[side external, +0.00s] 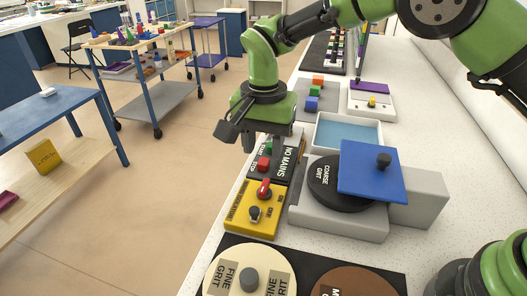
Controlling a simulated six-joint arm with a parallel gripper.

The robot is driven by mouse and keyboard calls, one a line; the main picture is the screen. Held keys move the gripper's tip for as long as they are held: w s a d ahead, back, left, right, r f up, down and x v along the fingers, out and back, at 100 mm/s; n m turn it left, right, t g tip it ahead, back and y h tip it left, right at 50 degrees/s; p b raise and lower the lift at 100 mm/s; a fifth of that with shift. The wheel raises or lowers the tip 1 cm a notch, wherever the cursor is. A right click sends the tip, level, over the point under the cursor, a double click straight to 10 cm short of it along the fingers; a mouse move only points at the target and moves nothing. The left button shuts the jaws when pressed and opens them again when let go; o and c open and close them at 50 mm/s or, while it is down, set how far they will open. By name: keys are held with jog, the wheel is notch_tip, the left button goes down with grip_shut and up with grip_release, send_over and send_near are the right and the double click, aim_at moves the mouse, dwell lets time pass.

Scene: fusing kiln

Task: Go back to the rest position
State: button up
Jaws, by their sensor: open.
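My green arm reaches in from the upper right, and my gripper (252,138) points down over the "NO MAINS" panel (285,164) near the front edge of the white bench. Its dark jaws are open, and I see nothing held between them. They hide the upper part of the panel. The panel has a green and a red button (263,164). Just below it in the picture is a yellow switch box (246,217) with a red lever (264,188) and a dark knob. I cannot tell how far the fingertips are above the panel.
Right of the panel stands a grey machine with a black "COARSE GRIT" disc (326,188), a blue square plate (385,168) with a black knob resting over it. A "FINE GRIT" disc (223,268) lies in front. Coloured blocks (313,92) sit behind. The aisle left is open floor.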

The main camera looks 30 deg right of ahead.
dwell(0.3)
jog(key=s+d+r+n+t+y, duration=0.15)
jog(key=s+d+r, duration=0.25)
jog(key=r, duration=0.4)
jog(key=s+d+r+n+t, duration=0.1)
jog(key=s+d+r+t, duration=0.15)
jog(key=d+r, duration=0.4)
jog(key=s+d+r+n+t, duration=0.1)
jog(key=s+d, duration=0.1)
jog(key=s, duration=0.6)
jog(key=s+d+r+n+t, duration=0.1)
jog(key=s+r+t, duration=0.1)
jog(key=s, duration=0.7)
jog(key=shift+d+n, duration=0.35)
jog(key=shift+d, duration=0.05)
jog(key=shift+y, duration=0.25)
